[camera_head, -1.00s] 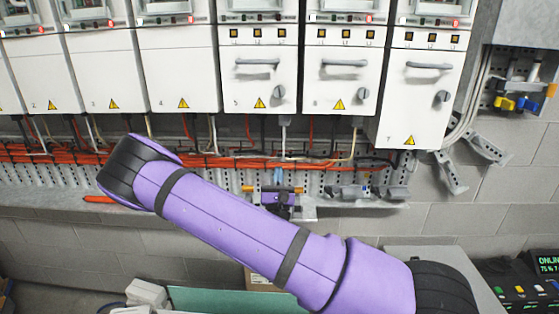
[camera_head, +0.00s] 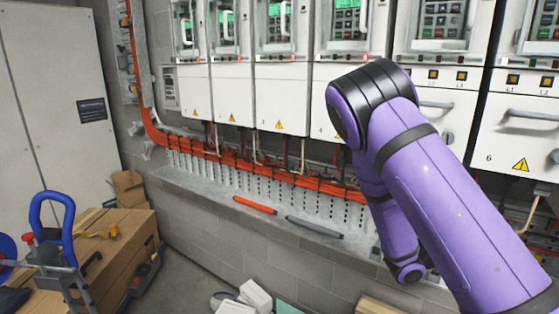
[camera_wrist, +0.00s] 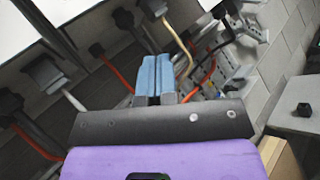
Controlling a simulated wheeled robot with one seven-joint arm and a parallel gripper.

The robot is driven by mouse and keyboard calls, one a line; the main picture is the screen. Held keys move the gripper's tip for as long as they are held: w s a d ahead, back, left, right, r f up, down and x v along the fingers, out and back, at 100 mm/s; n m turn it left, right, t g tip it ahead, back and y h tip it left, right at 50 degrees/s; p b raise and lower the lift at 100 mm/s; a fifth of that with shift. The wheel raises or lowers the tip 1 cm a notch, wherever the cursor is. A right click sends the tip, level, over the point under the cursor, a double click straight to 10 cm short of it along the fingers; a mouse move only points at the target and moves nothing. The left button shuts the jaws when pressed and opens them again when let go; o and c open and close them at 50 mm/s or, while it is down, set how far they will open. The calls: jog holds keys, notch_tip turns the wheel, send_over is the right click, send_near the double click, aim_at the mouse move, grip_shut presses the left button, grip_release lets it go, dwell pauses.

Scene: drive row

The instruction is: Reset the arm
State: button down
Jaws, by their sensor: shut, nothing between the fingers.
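My purple arm with black bands fills the right side of the head view. Its black elbow is raised in front of the drive cabinets, and a lower link hangs behind it near the cable tray. My gripper (camera_wrist: 154,78) shows in the wrist view, with its two blue fingers together and nothing between them. It points toward the cables and connectors under the cabinets. The fingers cannot be made out in the head view.
White drive cabinets (camera_head: 280,95) line the wall, with orange cables (camera_head: 240,160) below. A ledge (camera_head: 200,190) holds an orange and a dark tool. Cardboard boxes (camera_head: 115,240) and a blue-handled trolley (camera_head: 50,225) stand at left. Some floor between is open.

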jog(key=s+a+r+m+g+y, duration=0.1)
jog(key=s+r+m+g+y, duration=0.15)
jog(key=s+m+y, duration=0.35)
jog(key=s+a+r+m+g+y, duration=0.1)
jog(key=s+r+m+g+y, duration=0.2)
jog(key=s+y, duration=0.45)
jog(key=s+a+r+m+t+y, duration=0.2)
jog(key=s+a+r+t+y, duration=0.6)
jog(key=a+r+t+y, duration=0.1)
jog(key=a+r+y, duration=0.1)
jog(key=a+r, duration=0.1)
jog(key=a, duration=0.1)
jog(key=shift+s+a+r+m+t, duration=0.15)
jog(key=shift+a+r+m+t, duration=0.05)
jog(key=shift+a+m+t, duration=0.15)
jog(key=shift+d, duration=0.1)
dwell(1.2)
